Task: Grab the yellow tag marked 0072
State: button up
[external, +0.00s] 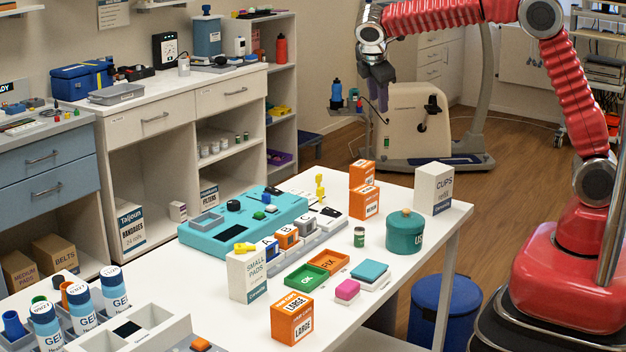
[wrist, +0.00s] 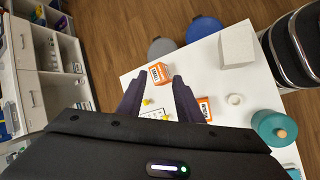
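A small yellow piece (external: 244,247) lies on top of the white SMALL PADS box. Another yellow piece (external: 320,186) stands upright near the back edge of the white table, left of the stacked orange boxes. No number is readable on either, so I cannot tell which is marked 0072. Yellow bits (wrist: 147,101) show between my fingers in the wrist view.
Orange boxes (external: 364,201) stand beside the upright yellow piece, with a white CUPS box (external: 433,188) and teal canister (external: 405,232) to the right. A teal device (external: 245,222) and lettered blocks lie left. Green and orange trays (external: 305,277) sit in front.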

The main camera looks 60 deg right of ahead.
jog(key=w+a+f+n+h, duration=0.3)
jog(key=w+a+f+n, duration=0.15)
jog(key=w+f, duration=0.65)
jog(key=n+h, duration=0.4)
send_near(318, 176)
jog(key=shift+d+r, duration=0.15)
jog(key=shift+d, duration=0.65)
jog(key=shift+a+f+n, duration=0.15)
jog(key=shift+f+n, duration=0.1)
jog(key=shift+f, duration=0.15)
jog(key=shift+x, duration=4.35)
jog(key=shift+w, duration=0.1)
jog(key=shift+w+x, duration=0.2)
jog(key=shift+x, duration=2.35)
